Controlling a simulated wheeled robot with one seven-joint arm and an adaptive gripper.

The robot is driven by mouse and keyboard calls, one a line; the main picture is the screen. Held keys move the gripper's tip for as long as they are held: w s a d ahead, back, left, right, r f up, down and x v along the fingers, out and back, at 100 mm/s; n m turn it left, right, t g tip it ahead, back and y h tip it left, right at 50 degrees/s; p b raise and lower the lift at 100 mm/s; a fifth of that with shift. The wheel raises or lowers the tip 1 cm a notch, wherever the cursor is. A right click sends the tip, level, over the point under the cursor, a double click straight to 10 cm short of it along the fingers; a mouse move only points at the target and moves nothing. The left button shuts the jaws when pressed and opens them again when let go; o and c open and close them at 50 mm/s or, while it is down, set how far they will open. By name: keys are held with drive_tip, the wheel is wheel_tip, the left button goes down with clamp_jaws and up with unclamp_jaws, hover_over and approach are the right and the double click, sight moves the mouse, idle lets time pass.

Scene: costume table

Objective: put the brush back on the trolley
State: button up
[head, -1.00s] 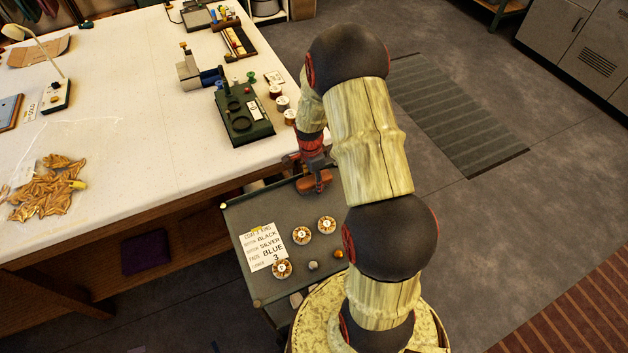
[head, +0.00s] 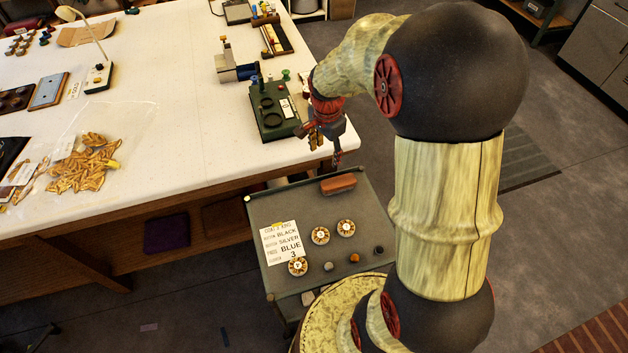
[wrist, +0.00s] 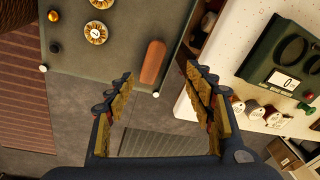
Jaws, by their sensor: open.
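The brush (head: 338,184), a reddish-brown rounded bar, lies on the grey top of the trolley (head: 290,203), close to the edge beside the table. It also shows in the wrist view (wrist: 153,62), apart from my fingers. My gripper (head: 337,160) is above the trolley's far edge in the head view, higher than the brush. In the wrist view my gripper (wrist: 158,85) has its two fingers spread wide with nothing between them. The brush's underside is hidden.
The trolley also holds a written card (head: 281,243), several round spools (head: 320,236) and small knobs (head: 354,258). The white table (head: 190,120) stands beside it, with a green device (head: 272,110) near the corner.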

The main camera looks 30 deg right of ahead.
drive_tip(key=s+a+r+n+t, duration=0.1)
drive_tip(key=s+a+r+n, duration=0.25)
drive_tip(key=a+r, duration=0.2)
drive_tip(key=s+a+r+n+t, duration=0.1)
drive_tip(key=s+a+r+n, duration=0.1)
drive_tip(key=a+r+n, duration=0.35)
drive_tip(key=s+a+r+n+t, duration=0.1)
drive_tip(key=s+a+r+n, duration=0.2)
drive_tip(key=s, duration=0.3)
drive_tip(key=s+a+r+n+t+y, duration=0.1)
drive_tip(key=s+a+r+n, duration=0.2)
drive_tip(key=s, duration=0.4)
drive_tip(key=shift+a+r+n, duration=0.2)
drive_tip(key=shift+r+n, duration=0.5)
drive_tip(key=shift+n, duration=0.1)
wheel_tip(320, 180, down, 4)
drive_tip(key=b, duration=0.4)
drive_tip(key=shift+f, duration=0.1)
drive_tip(key=shift+s+d, duration=0.1)
